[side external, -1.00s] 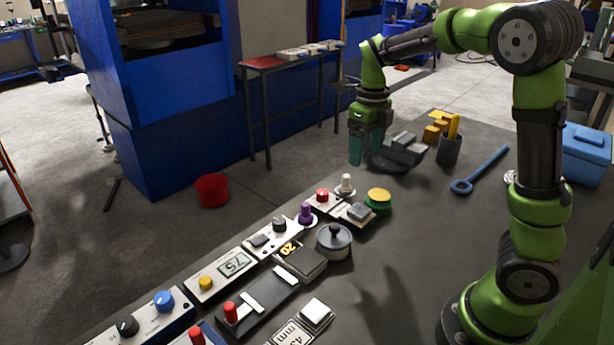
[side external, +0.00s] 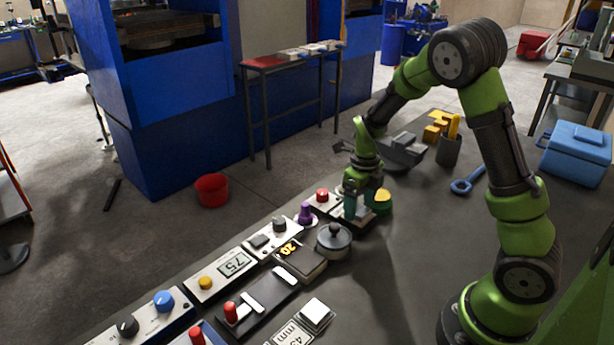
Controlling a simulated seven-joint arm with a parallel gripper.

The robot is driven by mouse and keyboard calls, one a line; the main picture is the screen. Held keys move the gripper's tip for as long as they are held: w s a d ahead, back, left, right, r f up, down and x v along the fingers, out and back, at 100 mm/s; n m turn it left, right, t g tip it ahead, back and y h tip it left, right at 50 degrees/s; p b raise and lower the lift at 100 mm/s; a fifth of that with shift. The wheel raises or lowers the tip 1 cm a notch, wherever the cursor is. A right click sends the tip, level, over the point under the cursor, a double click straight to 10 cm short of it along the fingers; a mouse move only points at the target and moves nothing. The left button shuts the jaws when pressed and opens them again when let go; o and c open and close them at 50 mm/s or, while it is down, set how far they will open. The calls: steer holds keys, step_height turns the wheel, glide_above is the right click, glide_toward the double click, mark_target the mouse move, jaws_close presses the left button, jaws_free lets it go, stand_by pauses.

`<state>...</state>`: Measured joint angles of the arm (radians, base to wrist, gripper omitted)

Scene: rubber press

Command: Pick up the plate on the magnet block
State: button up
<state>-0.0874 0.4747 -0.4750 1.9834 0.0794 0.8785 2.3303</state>
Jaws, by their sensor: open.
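My gripper (side external: 358,211) is open, pointing down over the far end of the row of control panels, just left of the yellow-topped green button (side external: 383,197). Its teal fingers hide most of a pale panel piece with a small grey square part; I cannot tell whether they touch it. A dark round base with grey blocks (side external: 403,148) stands behind my gripper.
A round lidded pot (side external: 333,240) and a purple knob (side external: 306,212) stand left of my gripper. A dark cup (side external: 449,150) with yellow pieces and a blue wrench (side external: 479,172) lie to the right. The grey table (side external: 415,250) is clear at the front right.

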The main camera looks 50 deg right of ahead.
steer(key=shift+f, duration=0.5)
steer(key=shift+c, duration=0.2)
steer(key=c, duration=1.3)
steer(key=shift+r, duration=0.15)
